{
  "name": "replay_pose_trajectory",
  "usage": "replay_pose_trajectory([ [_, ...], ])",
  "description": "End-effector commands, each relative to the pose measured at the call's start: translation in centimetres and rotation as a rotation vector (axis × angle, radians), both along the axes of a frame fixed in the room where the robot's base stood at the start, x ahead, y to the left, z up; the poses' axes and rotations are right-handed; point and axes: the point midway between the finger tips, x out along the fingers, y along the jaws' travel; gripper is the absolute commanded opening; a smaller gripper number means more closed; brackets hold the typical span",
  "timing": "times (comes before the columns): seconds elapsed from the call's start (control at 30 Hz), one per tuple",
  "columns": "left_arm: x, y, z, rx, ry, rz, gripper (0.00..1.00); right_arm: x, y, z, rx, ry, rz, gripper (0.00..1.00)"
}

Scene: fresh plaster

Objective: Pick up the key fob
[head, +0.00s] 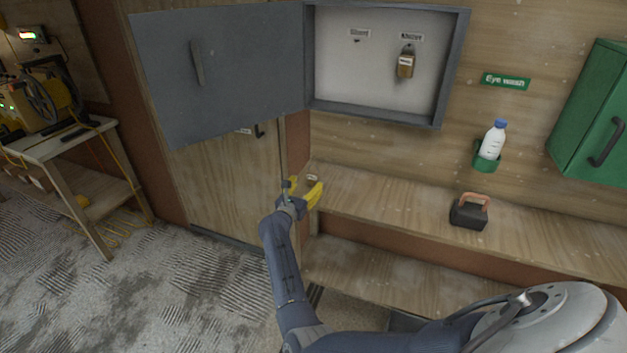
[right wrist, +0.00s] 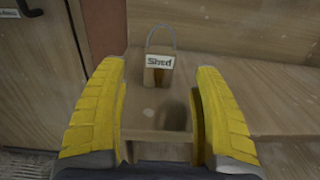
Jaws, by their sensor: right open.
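The key fob (right wrist: 158,76) is a small brass-coloured block with a white label reading "Shed" and a thin wire loop on top. It stands on the wooden bench. In the head view the fob (head: 312,178) shows only as a small pale shape at the bench's left end, just beyond my fingers. My right gripper (head: 304,187) is open, with yellow fingers. In the right wrist view its fingers (right wrist: 158,88) stand left and right, with the fob ahead between their tips. I see no contact with it. My left gripper is not in view.
An open grey key cabinet (head: 454,70) hangs above, its door (head: 220,70) swung left; another fob (head: 405,66) hangs inside. A black box with an orange handle (head: 469,212), an eye-wash bottle (head: 492,140) and a green cabinet (head: 590,120) are right. The bench (head: 390,197) between is clear.

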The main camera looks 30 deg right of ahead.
Motion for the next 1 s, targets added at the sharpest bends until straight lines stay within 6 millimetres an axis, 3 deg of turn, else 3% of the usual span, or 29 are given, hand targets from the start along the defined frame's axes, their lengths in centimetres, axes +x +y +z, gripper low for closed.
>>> replay_pose_trajectory([
  [0.4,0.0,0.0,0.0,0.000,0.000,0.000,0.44,3.0,-4.2,0.1,-0.007,0.004,0.002,0.67],
  [0.87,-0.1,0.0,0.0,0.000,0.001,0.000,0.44,3.6,-5.0,0.0,-0.005,0.002,0.002,0.67],
  [1.0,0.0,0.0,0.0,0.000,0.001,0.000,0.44,3.6,-5.0,0.0,-0.005,0.003,0.002,0.51],
])
